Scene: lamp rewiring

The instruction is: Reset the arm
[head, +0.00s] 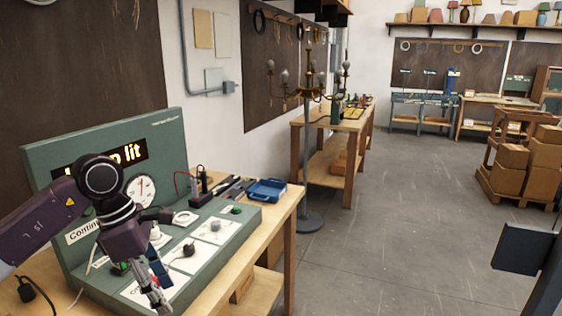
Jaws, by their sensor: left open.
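My left arm comes in from the left, over the green test panel (235,214) on the wooden bench. My left gripper (156,287) points down over the front of the panel's sloping face and is open, with nothing seen between its fingers. The panel's upright back has a lit display ending in "lit", partly hidden by my arm, and a round dial (141,190). White plates on the slope carry a dark plug-like part (189,249) and a round grey part (215,226). My right gripper is out of view.
A blue tray (266,190) and hand tools lie at the bench's far end. A lamp stand with several bulbs (309,130) stands beyond it, before a second bench (340,125). Cardboard boxes (509,171) stand on a pallet at right. The middle floor is clear.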

